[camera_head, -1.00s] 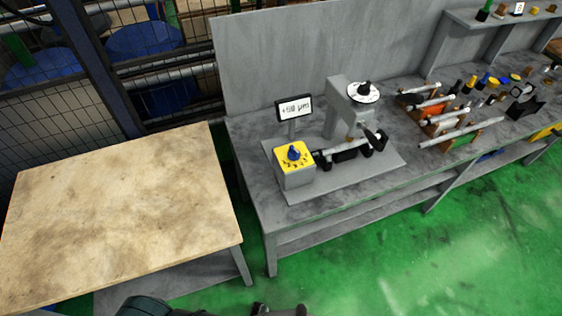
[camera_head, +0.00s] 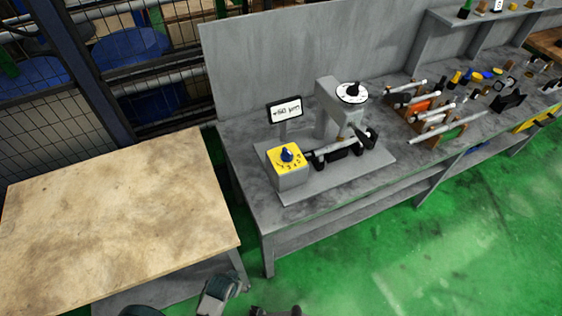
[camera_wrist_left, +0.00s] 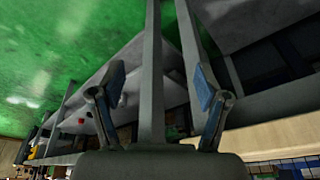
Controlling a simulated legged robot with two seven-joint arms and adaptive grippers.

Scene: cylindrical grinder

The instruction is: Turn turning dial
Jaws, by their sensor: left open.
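The box with a yellow face (camera_head: 289,168) stands at the front left of the grey bench. On its face is a dark blue dial knob (camera_head: 287,154) with markings around it. A second dial, a white disc with a black knob (camera_head: 351,92), sits on top of the grey machine column. A small screen (camera_head: 285,110) behind the box reads +50 µm. My left gripper (camera_wrist_left: 158,74) is open and empty in the left wrist view, with grey bars and green floor beyond it. It is low and apart from both dials. My right gripper is not in view.
A wooden table (camera_head: 115,215) stands to the left, with a narrow gap before the grey bench (camera_head: 235,165). Holders with rods (camera_head: 435,115) and small parts fill the bench's right side. Green floor (camera_head: 440,250) is clear in front. A wire fence stands behind.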

